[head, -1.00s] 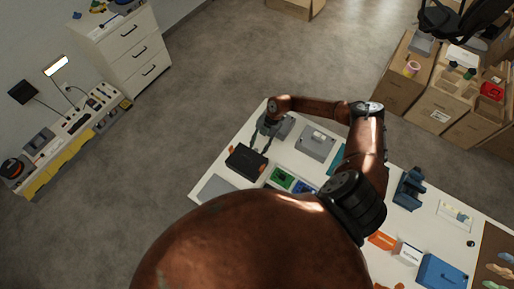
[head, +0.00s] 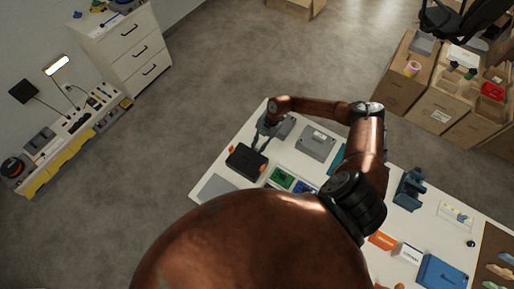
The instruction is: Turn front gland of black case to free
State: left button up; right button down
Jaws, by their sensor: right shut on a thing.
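The black case (head: 246,161) lies on the white table near its left edge, with small orange parts at its left corner (head: 232,150) and right corner (head: 263,167). My right gripper (head: 260,147) reaches down at the far right side of the case. Its fingers are shut on a small part at that side. The part between the fingers is too small and covered to make out, but it sits where a gland of the case would be. Whether it is turned cannot be told. My left gripper is not in view.
A green board (head: 282,178) and a blue one (head: 304,187) lie close to the case. A grey flat piece (head: 216,187) lies at the table's left corner. My own body hides the near part of the table.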

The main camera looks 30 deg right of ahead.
jog(key=shift+s+d+f, duration=0.1)
jog(key=shift+s+d, duration=0.05)
jog(key=shift+s, duration=0.05)
jog(key=shift+s+d+t+y+p, duration=0.25)
jog(key=shift+t+y+p, duration=0.15)
jog(key=shift+t, duration=0.5)
jog(key=shift+s+f+n+t+y+b, duration=0.1)
jog(key=shift+f+n+t+y+b, duration=0.2)
jog(key=shift+t, duration=0.3)
jog(key=shift+s+d+f+n+t+y+b, duration=0.15)
jog(key=shift+n+t+y+b, duration=0.2)
jog(key=shift+t+b, duration=0.5)
jog(key=shift+t+y+b, duration=0.35)
jog(key=shift+t+b, duration=0.2)
jog(key=shift+b, duration=0.25)
jog(key=c, duration=1.9)
grip_release()
jog(key=shift+o, duration=0.7)
jog(key=shift+r, duration=0.2)
